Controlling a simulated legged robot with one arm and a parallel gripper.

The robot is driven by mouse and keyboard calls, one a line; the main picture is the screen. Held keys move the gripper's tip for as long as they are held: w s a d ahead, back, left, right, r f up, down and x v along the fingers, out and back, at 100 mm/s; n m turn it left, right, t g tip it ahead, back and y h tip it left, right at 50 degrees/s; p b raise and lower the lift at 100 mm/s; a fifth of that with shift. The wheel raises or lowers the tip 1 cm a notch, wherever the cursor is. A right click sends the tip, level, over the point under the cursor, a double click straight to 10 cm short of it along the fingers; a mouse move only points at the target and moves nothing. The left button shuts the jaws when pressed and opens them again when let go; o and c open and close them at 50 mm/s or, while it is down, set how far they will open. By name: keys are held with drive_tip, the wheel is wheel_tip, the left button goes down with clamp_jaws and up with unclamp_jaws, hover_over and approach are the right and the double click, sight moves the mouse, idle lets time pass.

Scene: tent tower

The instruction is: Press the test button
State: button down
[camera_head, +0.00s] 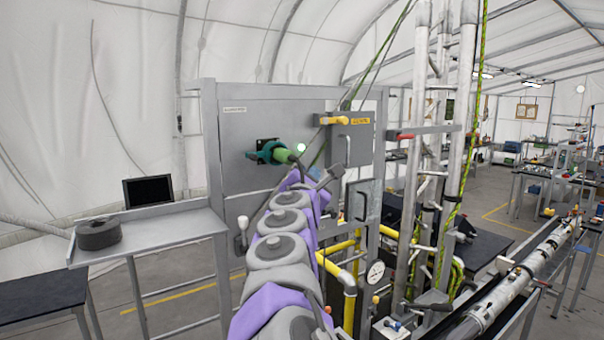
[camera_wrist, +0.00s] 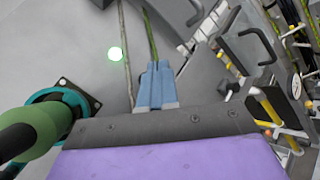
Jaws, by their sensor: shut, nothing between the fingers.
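The gap in depth is hard to tell.
The green connector with a teal collar (camera_head: 264,152) sticks out of the panel, close beside my wrist. A grey box (camera_head: 350,140) with a handle is at right. Green-yellow ropes and pipes crowd the right side. A side table holds a black roll (camera_head: 98,233).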

drive_tip(key=s+d, duration=0.1)
drive_tip(key=s+d+b, duration=0.1)
drive_tip(key=s, duration=0.1)
drive_tip(key=shift+s+d, duration=0.15)
drive_tip(key=shift+s, duration=0.1)
idle(0.5)
